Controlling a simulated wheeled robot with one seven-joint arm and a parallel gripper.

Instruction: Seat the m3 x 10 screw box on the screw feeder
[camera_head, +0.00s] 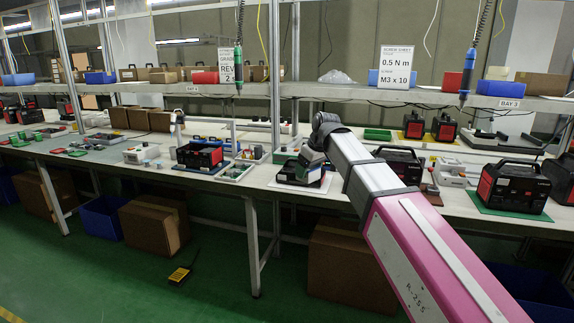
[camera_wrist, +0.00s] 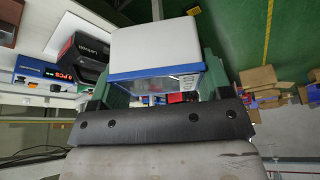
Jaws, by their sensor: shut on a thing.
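A small box with a pale grey-white face (camera_wrist: 155,46), a blue rim and a clear part showing contents is between my gripper's green fingers in the wrist view. It looks like the screw box; no label on it is readable. My gripper (camera_wrist: 158,82) is shut on it. In the head view my arm reaches over the bench and its wrist hides the held box. A blue-and-white unit with a red display (camera_wrist: 45,73), seemingly the screw feeder, is at the left of the wrist view, apart from the box. I cannot single it out surely in the head view.
A black-and-red power station (camera_wrist: 84,58) lies between the box and the display unit in the wrist view. Power stations (camera_head: 200,154) and (camera_head: 512,187) stand along the bench. An M3 x 10 sign (camera_head: 395,67) is on the shelf. Screwdrivers (camera_head: 467,76) hang above.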

